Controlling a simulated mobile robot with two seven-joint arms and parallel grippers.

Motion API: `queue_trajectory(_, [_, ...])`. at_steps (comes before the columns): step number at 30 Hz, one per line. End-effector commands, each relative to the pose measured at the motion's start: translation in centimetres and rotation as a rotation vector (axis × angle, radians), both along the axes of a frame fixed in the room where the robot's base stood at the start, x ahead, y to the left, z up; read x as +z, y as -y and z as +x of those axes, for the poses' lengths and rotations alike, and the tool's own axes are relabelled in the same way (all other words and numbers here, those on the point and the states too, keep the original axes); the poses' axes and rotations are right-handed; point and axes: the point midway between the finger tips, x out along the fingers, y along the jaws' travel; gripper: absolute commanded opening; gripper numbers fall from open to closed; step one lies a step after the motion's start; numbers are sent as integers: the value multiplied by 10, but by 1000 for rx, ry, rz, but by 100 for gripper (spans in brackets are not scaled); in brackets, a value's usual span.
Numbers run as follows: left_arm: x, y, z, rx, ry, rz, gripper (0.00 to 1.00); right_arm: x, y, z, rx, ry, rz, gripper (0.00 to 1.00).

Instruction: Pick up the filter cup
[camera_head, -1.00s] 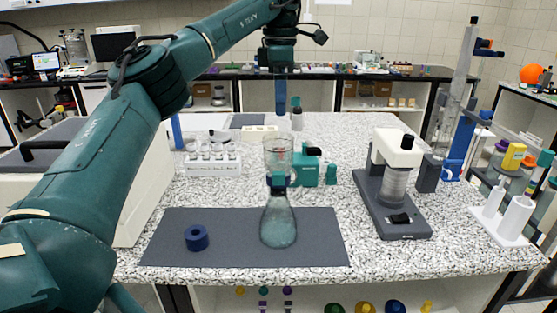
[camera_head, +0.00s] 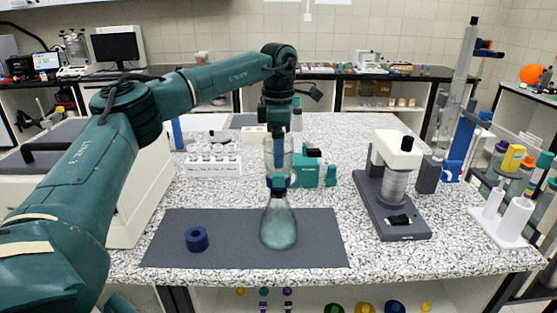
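The clear filter cup (camera_head: 270,162) sits upright on top of the glass flask (camera_head: 279,222), joined by a dark blue collar (camera_head: 278,183). The flask stands on the dark grey mat. My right gripper is not in view.
A blue ring (camera_head: 197,238) lies left on the grey mat (camera_head: 320,250). A teal device (camera_head: 307,170) is close behind the cup. A white tube rack (camera_head: 213,163) stands behind left. A grey-and-white instrument (camera_head: 394,190) stands right. The mat's right half is clear.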

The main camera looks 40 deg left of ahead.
Motion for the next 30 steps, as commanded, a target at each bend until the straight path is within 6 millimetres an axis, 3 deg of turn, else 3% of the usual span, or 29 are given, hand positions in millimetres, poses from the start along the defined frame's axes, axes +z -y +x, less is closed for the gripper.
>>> queue_trajectory(3, [0,0,0,0,0,0,81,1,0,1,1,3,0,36])
queue_trajectory(21, [1,0,0,0,1,0,33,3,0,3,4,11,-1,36])
queue_trajectory(30, [8,0,1,1,6,-1,33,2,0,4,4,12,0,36])
